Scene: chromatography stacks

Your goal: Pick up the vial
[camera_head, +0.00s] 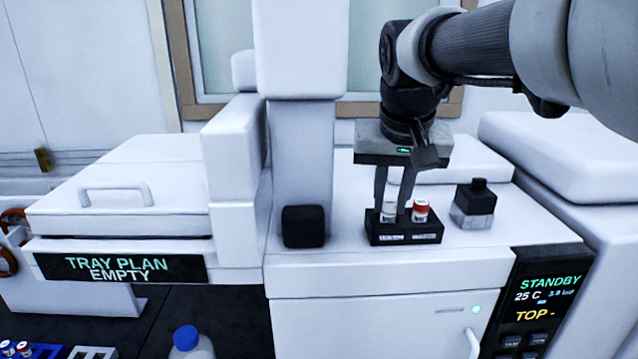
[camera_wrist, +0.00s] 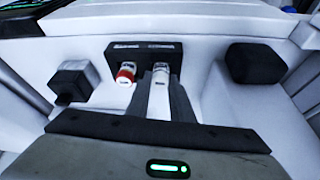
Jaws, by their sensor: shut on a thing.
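My gripper (camera_head: 392,212) points down over a small black rack (camera_head: 405,240) on the white instrument top. Its fingers are shut on a white-capped vial (camera_head: 389,213) at the rack's left side. The vial is upright, and its lower end is at the rack; I cannot tell whether it is lifted at all. A red-capped vial (camera_head: 420,211) stands in the rack just right of the fingers. In the wrist view, the white-capped vial (camera_wrist: 160,74) is at the fingertips and the red-capped vial (camera_wrist: 126,73) is to its left.
A small dark-capped bottle (camera_head: 474,204) stands right of the rack. A black block (camera_head: 303,226) is to the left, beside the white column (camera_head: 303,150). A display panel (camera_head: 540,300) reads STANDBY. Below left are a blue-capped bottle (camera_head: 190,343) and a blue rack with vials.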

